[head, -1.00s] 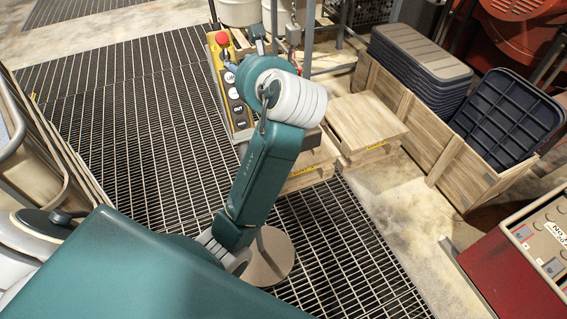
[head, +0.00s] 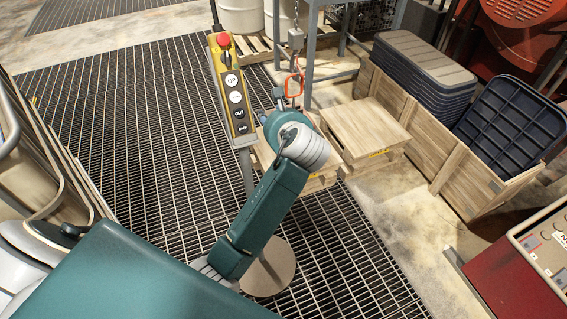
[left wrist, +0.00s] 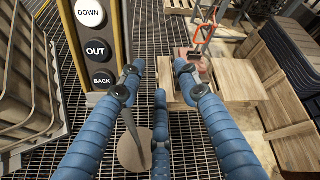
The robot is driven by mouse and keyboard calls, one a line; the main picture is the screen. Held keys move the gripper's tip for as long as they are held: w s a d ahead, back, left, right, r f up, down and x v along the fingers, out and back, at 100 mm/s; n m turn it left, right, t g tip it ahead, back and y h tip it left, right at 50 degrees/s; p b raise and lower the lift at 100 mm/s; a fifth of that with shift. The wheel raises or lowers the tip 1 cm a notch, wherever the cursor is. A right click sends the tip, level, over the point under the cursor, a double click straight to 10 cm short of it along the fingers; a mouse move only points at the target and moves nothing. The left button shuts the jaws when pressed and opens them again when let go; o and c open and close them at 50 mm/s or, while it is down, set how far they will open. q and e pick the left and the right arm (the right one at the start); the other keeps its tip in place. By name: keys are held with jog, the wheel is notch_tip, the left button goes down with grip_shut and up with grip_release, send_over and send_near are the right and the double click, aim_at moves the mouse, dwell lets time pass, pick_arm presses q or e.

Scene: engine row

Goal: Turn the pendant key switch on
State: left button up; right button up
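The yellow and black pendant (head: 233,100) stands upright on a grey post in the head view. It has a red button at the top, a small dark part below it that may be the key switch (head: 227,58), and labelled buttons lower down. The left wrist view shows only the pendant's lower face (left wrist: 95,50), with the DOWN, OUT and BACK buttons. My left gripper (head: 271,106) is right of the pendant's lower half, apart from it and partly hidden by my wrist. Its blue fingers (left wrist: 157,80) are spread and empty. My right gripper is not in view.
A chain with an orange-red hook (head: 293,84) hangs behind my left wrist beside a grey frame (head: 312,50). Wooden pallets (head: 365,135) and a crate of dark trays (head: 445,165) stand to the right. A red control box (head: 510,260) is at lower right. Open grating (head: 130,130) lies left.

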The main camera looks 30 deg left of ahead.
pick_arm(q)
jog(key=d+f+h+b, duration=0.2)
jog(key=d+f, duration=0.1)
jog(key=f, duration=1.3)
jog(key=shift+s+d+f+n+g, duration=0.15)
jog(key=shift+f+n+g, duration=0.05)
jog(key=shift+n+g, duration=0.2)
